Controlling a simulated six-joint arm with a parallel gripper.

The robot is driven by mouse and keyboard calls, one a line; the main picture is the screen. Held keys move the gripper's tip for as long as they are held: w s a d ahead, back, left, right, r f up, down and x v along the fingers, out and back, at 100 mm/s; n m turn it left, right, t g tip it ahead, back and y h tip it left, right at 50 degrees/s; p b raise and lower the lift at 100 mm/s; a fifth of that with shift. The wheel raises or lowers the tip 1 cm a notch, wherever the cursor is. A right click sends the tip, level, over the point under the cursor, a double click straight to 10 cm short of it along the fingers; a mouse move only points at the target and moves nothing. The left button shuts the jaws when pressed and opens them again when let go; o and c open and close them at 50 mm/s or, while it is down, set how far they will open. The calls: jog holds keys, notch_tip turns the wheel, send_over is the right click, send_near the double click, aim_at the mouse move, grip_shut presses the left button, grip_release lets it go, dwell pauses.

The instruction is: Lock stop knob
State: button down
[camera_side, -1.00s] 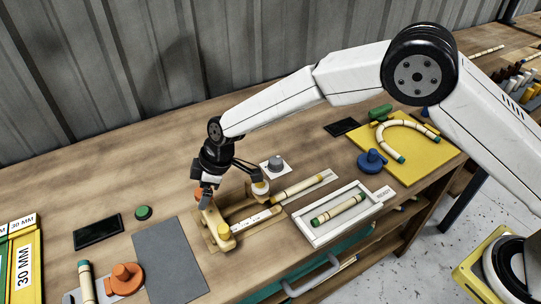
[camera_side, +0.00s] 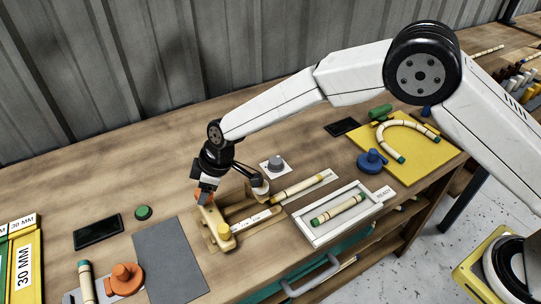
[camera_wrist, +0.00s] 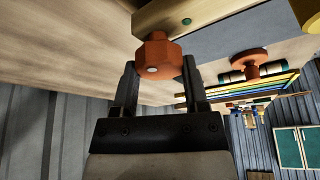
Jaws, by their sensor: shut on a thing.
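The stop knob (camera_wrist: 158,58) is an orange, faceted knob at the end of a wooden block (camera_wrist: 185,15). In the wrist view it sits between the two fingers of my gripper (camera_wrist: 159,66), which is shut on it. In the side view, my gripper (camera_side: 204,193) is at the rear left end of the wooden jig (camera_side: 212,232), and the fingers hide most of the knob. How tightly the knob is turned cannot be told.
A pale rattan piece with a yellow end (camera_side: 298,188) lies right of the jig. A white tray (camera_side: 311,236) holds a green-tipped piece. A grey mat (camera_side: 168,262) and an orange knobbed piece (camera_side: 126,276) are at front left.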

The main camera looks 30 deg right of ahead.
jog(key=shift+a+m+t+h, duration=0.1)
jog(key=shift+m+t+h, duration=0.2)
jog(key=shift+m, duration=0.85)
jog(key=shift+a+m+t+h, duration=0.15)
jog(key=shift+m+t, duration=0.25)
jog(key=shift+m, duration=0.75)
jog(key=shift+s+m+t+h, duration=0.1)
jog(key=shift+m+t+h, duration=0.5)
jog(key=shift+m, duration=1.4)
jog(key=m+h, duration=0.2)
jog(key=m, duration=0.2)
jog(key=shift+m+g+h, duration=0.3)
jog(key=shift+m+h, duration=0.45)
jog(key=shift+m, duration=1.25)
jog(key=shift+c, duration=0.5)
grip_release()
jog(key=shift+r, duration=0.1)
jog(key=v, duration=0.7)
jog(key=shift+r, duration=0.3)
